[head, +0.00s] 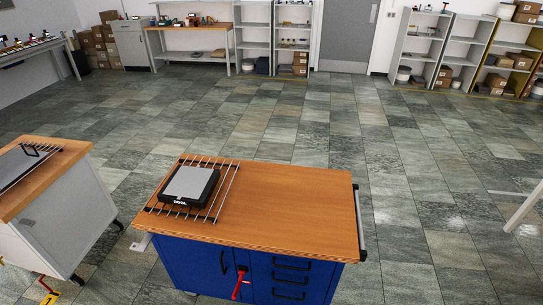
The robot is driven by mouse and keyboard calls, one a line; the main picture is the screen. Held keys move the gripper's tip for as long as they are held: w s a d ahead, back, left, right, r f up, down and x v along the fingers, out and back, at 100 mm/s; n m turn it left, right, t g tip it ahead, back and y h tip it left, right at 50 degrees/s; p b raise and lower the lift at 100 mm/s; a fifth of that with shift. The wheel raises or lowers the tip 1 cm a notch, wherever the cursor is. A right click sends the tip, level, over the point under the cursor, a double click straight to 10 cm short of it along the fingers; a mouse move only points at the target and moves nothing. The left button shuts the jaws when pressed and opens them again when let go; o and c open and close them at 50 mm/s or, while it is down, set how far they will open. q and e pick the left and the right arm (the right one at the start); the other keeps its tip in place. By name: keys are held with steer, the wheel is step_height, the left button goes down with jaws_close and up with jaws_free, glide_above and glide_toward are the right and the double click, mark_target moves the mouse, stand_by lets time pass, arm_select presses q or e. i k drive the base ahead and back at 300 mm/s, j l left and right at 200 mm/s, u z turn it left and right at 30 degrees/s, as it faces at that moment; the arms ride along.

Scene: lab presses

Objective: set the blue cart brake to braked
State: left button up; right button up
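The blue cart (203,268) stands at the bottom centre with a wooden top (290,208). A red lever (239,286) shows on its front, between the door and the drawers. The lever slants down and slightly left, and its lower end is near the bottom of the picture. I cannot tell from this view which brake setting it marks. The cart's front wheels are hidden or out of frame. Neither of my grippers is in view.
A device (188,185) sits on a wire rack on the cart top. A white cart (62,227) with a red handle (47,284) stands at the left. Shelves (414,50) and a workbench (193,28) line the back wall. The tiled floor between is clear.

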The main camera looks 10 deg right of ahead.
mark_target(242, 273)
steer(key=k+l, duration=0.1)
steer(key=l, duration=0.3)
steer(key=k+l, duration=0.15)
steer(key=l, duration=0.25)
steer(key=k+l, duration=0.1)
steer(key=l, duration=0.35)
steer(key=k+l, duration=0.15)
steer(key=l, duration=0.25)
steer(key=k+l, duration=0.1)
steer(key=l, duration=0.3)
